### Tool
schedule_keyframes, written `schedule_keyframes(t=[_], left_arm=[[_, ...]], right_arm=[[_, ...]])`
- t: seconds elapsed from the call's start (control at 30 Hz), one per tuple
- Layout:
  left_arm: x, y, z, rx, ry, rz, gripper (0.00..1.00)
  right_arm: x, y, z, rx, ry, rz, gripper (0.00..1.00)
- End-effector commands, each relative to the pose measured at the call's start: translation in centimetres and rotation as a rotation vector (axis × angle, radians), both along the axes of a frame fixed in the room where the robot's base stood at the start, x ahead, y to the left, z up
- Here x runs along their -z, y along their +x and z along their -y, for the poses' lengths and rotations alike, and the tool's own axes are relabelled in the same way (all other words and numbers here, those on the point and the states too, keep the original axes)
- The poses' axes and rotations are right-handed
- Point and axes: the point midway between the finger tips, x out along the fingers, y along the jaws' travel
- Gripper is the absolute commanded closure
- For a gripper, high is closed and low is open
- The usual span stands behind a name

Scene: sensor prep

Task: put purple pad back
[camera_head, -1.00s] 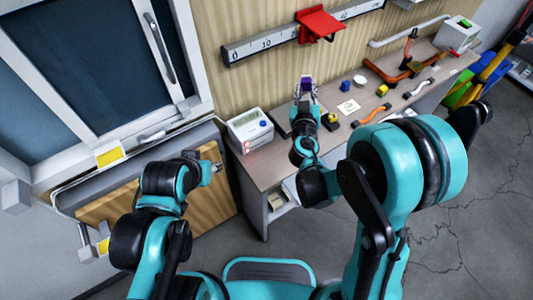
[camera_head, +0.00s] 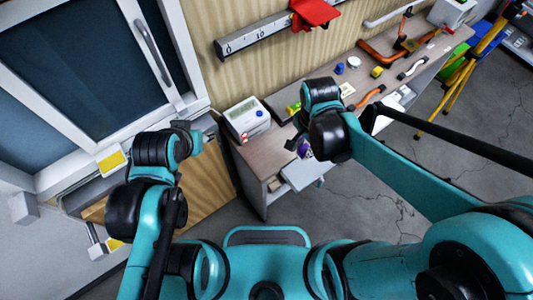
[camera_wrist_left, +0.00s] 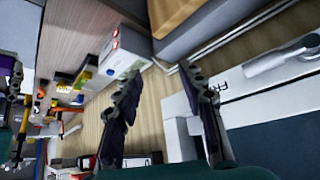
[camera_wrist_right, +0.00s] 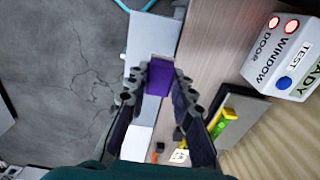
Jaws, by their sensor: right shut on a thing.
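The purple pad (camera_wrist_right: 160,76) is a small block between the fingertips of my right gripper (camera_wrist_right: 161,82), which is shut on it. In the head view the purple pad (camera_head: 304,151) shows only in part, beside my right wrist, near the bench's front edge. A pale grey, drawer-like panel (camera_head: 304,174) juts out from the bench just below it; it also shows in the right wrist view (camera_wrist_right: 150,38), behind the pad. I cannot tell whether the pad touches it. My left gripper (camera_wrist_left: 159,75) is open and empty, near the window and the wooden panel.
A white box with buttons (camera_head: 246,119) stands at the bench's left end. A dark tray with a yellow-green tool (camera_wrist_right: 228,120) lies beside my right gripper. Orange handles (camera_head: 380,52) and small blocks lie farther along the bench. A red bracket (camera_head: 314,13) sits on the wall rail.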

Motion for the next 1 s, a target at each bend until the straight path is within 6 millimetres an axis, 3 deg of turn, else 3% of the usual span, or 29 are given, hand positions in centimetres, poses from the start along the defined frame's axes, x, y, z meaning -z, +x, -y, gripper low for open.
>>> schedule_keyframes(t=[0.37, 0.53, 0.8, 1.0], left_arm=[[-4.7, 0.0, 0.0, 0.0, 0.0, 0.0, 0.6], [-3.9, 0.0, 0.0, 0.0, 0.0, 0.0, 0.6], [-2.1, 0.0, 0.0, 0.0, 0.0, 0.0, 0.6], [-1.7, 0.0, 0.0, 0.0, 0.0, 0.0, 0.6]], right_arm=[[-1.2, -1.5, -1.1, -0.005, 0.011, -0.012, 1.0], [0.8, -0.5, -3.1, -0.009, 0.011, -0.012, 1.0], [4.7, 2.8, -8.6, -0.008, 0.01, -0.011, 1.0], [6.1, 4.1, -10.8, -0.005, 0.01, -0.011, 1.0]])
